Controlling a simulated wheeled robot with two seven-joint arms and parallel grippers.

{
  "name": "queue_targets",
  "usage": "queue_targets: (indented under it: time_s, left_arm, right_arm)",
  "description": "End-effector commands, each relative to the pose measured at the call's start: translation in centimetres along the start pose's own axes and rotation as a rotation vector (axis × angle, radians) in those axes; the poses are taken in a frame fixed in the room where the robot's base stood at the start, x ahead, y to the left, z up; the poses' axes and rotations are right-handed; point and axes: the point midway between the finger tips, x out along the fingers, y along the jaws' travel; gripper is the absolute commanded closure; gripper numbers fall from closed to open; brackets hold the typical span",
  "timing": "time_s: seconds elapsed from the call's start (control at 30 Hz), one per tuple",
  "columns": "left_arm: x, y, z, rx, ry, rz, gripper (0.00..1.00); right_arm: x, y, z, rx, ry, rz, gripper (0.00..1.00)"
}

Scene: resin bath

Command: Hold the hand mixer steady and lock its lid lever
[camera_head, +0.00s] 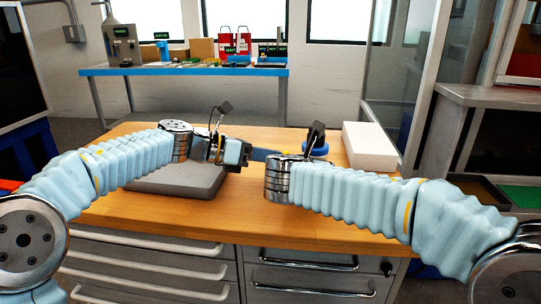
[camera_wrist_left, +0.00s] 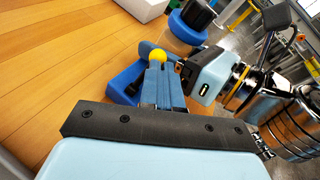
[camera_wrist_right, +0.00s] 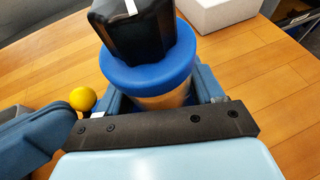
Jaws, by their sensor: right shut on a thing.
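The hand mixer has a black top and a blue collar (camera_wrist_right: 150,72) over a pale jar (camera_wrist_right: 165,98). My right gripper (camera_wrist_right: 160,97) is shut around the jar, with a blue finger on each side. The lever's yellow ball (camera_wrist_right: 82,98) is at the mixer's left in the right wrist view. My left gripper (camera_wrist_left: 161,68) has its blue fingers together, with the ball (camera_wrist_left: 158,55) right at their tips. I cannot tell whether they touch it. The lever's arm is mostly hidden.
A white box (camera_head: 368,146) stands on the wooden table right of the mixer. A grey slab (camera_head: 165,182) lies under my left arm. Drawers front the table. A blue-edged bench (camera_head: 185,70) with red holders and boxes stands behind, across a gap.

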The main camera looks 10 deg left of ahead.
Motion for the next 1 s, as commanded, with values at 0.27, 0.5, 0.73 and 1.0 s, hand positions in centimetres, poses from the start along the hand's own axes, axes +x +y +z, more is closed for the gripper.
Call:
queue_targets:
  time_s: [0.27, 0.5, 0.73, 1.0]
  left_arm:
    - [-5.5, -0.1, -1.6, 0.000, 0.000, 0.006, 1.00]
    - [-10.6, -0.4, -0.9, 0.000, 0.002, 0.006, 1.00]
    - [-12.5, -0.6, -0.6, -0.001, 0.003, 0.004, 1.00]
    - [-12.6, -0.6, -0.6, -0.002, 0.003, 0.004, 1.00]
  right_arm:
    - [0.0, 0.0, 0.0, 0.001, 0.000, 0.001, 0.81]
    - [0.0, -0.1, 0.0, 0.002, 0.000, -0.001, 0.81]
    - [0.1, -0.1, 0.1, 0.003, -0.001, -0.002, 0.81]
    - [0.1, -0.1, 0.1, 0.003, -0.001, -0.003, 0.30]
